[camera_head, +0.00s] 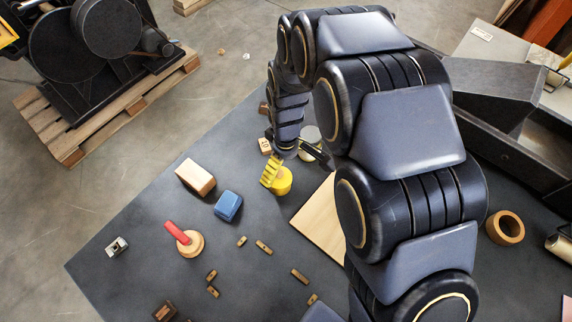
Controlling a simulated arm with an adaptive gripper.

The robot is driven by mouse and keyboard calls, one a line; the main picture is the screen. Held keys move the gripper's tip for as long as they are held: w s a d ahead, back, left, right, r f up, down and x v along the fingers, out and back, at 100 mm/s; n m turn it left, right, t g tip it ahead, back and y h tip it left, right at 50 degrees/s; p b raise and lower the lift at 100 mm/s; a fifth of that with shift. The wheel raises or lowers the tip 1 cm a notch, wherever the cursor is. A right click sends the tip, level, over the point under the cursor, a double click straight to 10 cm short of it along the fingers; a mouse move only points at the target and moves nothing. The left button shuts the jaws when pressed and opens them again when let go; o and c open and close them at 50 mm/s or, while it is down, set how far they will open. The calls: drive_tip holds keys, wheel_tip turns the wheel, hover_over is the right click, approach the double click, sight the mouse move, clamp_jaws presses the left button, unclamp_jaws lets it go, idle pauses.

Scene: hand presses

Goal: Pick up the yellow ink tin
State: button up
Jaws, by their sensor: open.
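The yellow ink tin (284,182) stands on the dark table near the middle of the view. It is a small round yellow tin, partly covered by my gripper. My gripper (271,174) is open at the tin. One yellow ribbed finger shows against the tin's left side. The other finger is not clearly seen, and I cannot tell whether either finger touches the tin.
A blue block (228,206), a wooden block (195,177) and a red-handled wooden stamp (189,243) lie to the left. A pale board (322,218) lies right of the tin. Several small wooden pieces lie in front. A wooden ring (505,228) sits far right.

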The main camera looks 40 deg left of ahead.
sight(279, 181)
drive_tip(key=shift+s+a+f, duration=0.25)
drive_tip(key=shift+a+f, duration=0.15)
drive_tip(key=shift+f, duration=0.05)
drive_tip(key=shift+f+n, duration=0.3)
drive_tip(key=shift+f, duration=0.1)
drive_tip(key=f, duration=0.7)
drive_tip(key=shift+s+a, duration=0.25)
drive_tip(key=shift+r, duration=0.1)
drive_tip(key=c, duration=1.2)
